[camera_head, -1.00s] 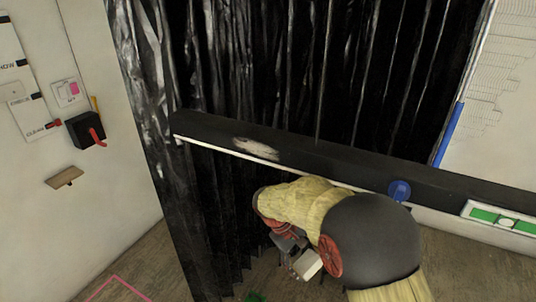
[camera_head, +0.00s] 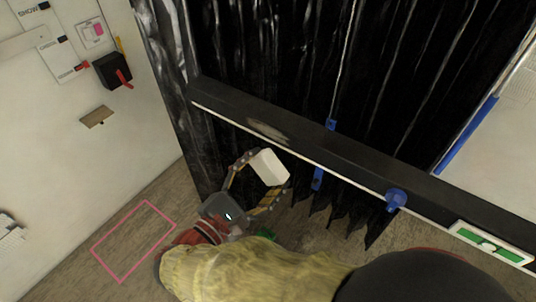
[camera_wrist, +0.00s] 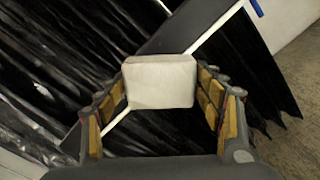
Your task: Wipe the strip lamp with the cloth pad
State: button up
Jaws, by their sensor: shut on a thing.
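The strip lamp looks like a long black bar (camera_head: 360,165) with a thin white lower edge, running slantwise across black hanging strips. A pale smudge (camera_head: 268,129) marks its front face towards the left end. My gripper (camera_head: 268,171) is shut on the cloth pad (camera_head: 270,167), a white block held between both fingertips. In the head view the pad appears just below the bar, near the smudge; I cannot tell whether it touches. In the wrist view the pad (camera_wrist: 160,82) sits between the fingers and hides part of the bar (camera_wrist: 185,28) behind it.
Blue clips (camera_head: 396,200) sit on and around the bar. A green and white panel (camera_head: 490,243) is at its right end. A black box with a red lever (camera_head: 113,71) and a brown ledge (camera_head: 97,117) are on the left wall. A pink outline (camera_head: 133,240) marks the floor.

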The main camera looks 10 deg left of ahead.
aim_at(247, 121)
jog(key=shift+s+a+r, duration=0.1)
jog(key=shift+a+r, duration=0.1)
jog(key=shift+r, duration=0.15)
jog(key=shift+x, duration=2.95)
jog(key=shift+x, duration=0.95)
jog(key=shift+a, duration=0.25)
jog(key=shift+w+a+b, duration=0.15)
jog(key=shift+w+a, duration=0.1)
jog(key=shift+a, duration=0.4)
jog(key=shift+w+a+b, duration=0.15)
jog(key=shift+w+a, duration=0.15)
jog(key=shift+a, duration=0.4)
jog(key=shift+w+a+b, duration=0.25)
jog(key=shift+w+a, duration=0.45)
jog(key=shift+a, duration=0.9)
jog(key=shift+w+a+b, duration=0.25)
jog(key=shift+w+a, duration=0.45)
jog(key=shift+a, duration=0.9)
jog(key=shift+w+a+b, duration=0.25)
jog(key=shift+w+a, duration=0.5)
jog(key=shift+a, duration=0.9)
jog(key=shift+d, duration=0.2)
